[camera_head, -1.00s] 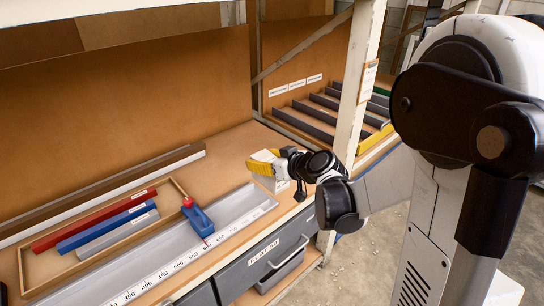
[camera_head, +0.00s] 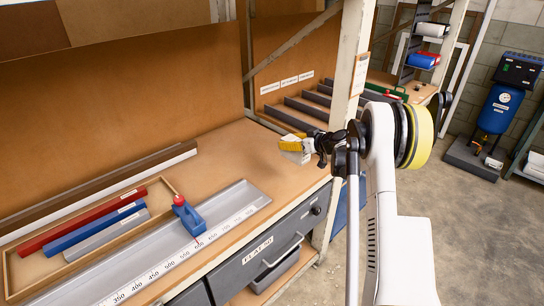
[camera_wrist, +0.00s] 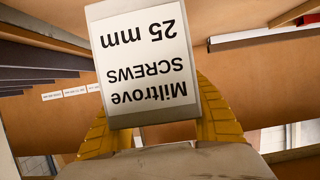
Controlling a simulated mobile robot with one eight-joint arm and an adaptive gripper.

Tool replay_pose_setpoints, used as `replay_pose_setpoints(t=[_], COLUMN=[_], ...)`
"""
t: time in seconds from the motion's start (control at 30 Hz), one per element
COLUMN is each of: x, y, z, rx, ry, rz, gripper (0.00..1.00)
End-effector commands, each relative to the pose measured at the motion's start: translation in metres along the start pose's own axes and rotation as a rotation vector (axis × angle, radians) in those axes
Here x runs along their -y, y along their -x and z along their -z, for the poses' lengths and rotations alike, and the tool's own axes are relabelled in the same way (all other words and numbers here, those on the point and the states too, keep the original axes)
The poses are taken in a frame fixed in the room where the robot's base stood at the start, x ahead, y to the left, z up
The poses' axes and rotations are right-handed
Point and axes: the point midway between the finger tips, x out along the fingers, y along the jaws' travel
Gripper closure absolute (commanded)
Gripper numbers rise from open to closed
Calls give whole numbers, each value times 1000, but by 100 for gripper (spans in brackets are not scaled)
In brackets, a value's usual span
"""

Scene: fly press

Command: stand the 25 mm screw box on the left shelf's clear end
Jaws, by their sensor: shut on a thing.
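The 25 mm screw box (camera_wrist: 145,60) fills the upper middle of the wrist view, its white label reading upside down in that picture. My gripper (camera_wrist: 162,125) is shut on it, with a yellow finger on each side. In the head view my gripper (camera_head: 305,145) holds the pale box (camera_head: 292,155) above the right end of the wooden shelf, near the upright post. A shadow lies on the shelf below, so the box looks clear of the surface. The shelf's right end (camera_head: 255,150) is bare wood.
A long grey tray with a number scale (camera_head: 236,205) runs along the shelf front, with a blue and red tool (camera_head: 187,214) on it. A wooden tray (camera_head: 18,285) holds red, blue and grey bars. A white post (camera_head: 352,60) stands just behind my gripper. Divided bays (camera_head: 305,112) lie beyond.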

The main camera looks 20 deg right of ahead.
Motion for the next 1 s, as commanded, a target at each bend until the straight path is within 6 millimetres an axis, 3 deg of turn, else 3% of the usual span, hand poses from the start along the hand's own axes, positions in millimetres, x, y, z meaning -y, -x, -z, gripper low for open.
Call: replay_pose_setpoints(t=[0.1,0.3,0.47,0.73,1.0], x=[2,2,2,2,2], y=[-37,-75,-84,-98,-98], z=[-9,-13,-14,-49,-49], rx=[0,-1,0,0,0], ry=[1,-1,-1,-1,-1], rz=[2,0,-1,-1,-1], gripper=[90,90,90,90,90])
